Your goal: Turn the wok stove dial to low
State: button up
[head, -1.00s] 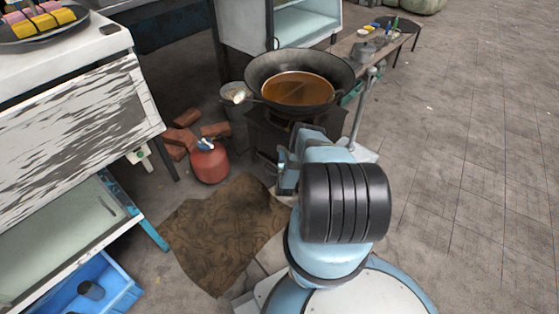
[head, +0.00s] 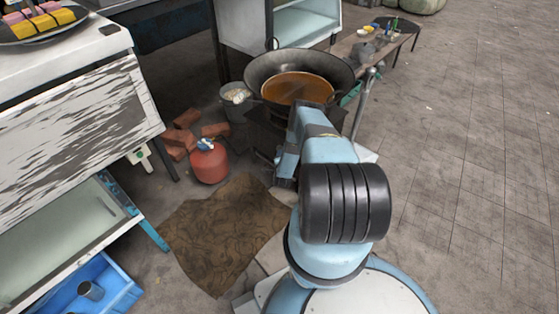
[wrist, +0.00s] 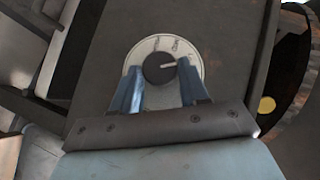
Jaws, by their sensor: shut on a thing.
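The dial (wrist: 159,68) is a dark round knob with a white pointer line on a pale marked plate (wrist: 146,48), on the dark front of the wok stove (wrist: 112,58). The pointer points to the right and slightly up in the wrist view. My gripper (wrist: 161,80) is shut on the dial, one blue finger on each side. The plate's lettering is too small to read. In the head view the wok (head: 258,68) with brown liquid sits on the stove, and my arm hides the dial and fingertips.
A red gas cylinder (head: 209,163) and several bricks (head: 181,139) stand on the floor left of the stove. A pot (head: 236,97) is beside the wok. A brown mat (head: 222,232) lies in front. A bench (head: 362,50) stands behind. Open floor is at right.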

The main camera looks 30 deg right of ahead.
jog(key=shift+s+d+n+g, duration=0.15)
jog(key=shift+n+g, duration=0.35)
jog(key=shift+g, duration=0.3)
jog(key=shift+s+f+g, duration=0.15)
jog(key=shift+g, duration=0.25)
jog(key=o, duration=1)
jog(key=shift+o, duration=0.2)
jog(key=shift+w, duration=0.25)
jog(key=shift+a+r, duration=0.2)
jog(key=v, duration=1.3)
jog(key=shift+s, duration=0.4)
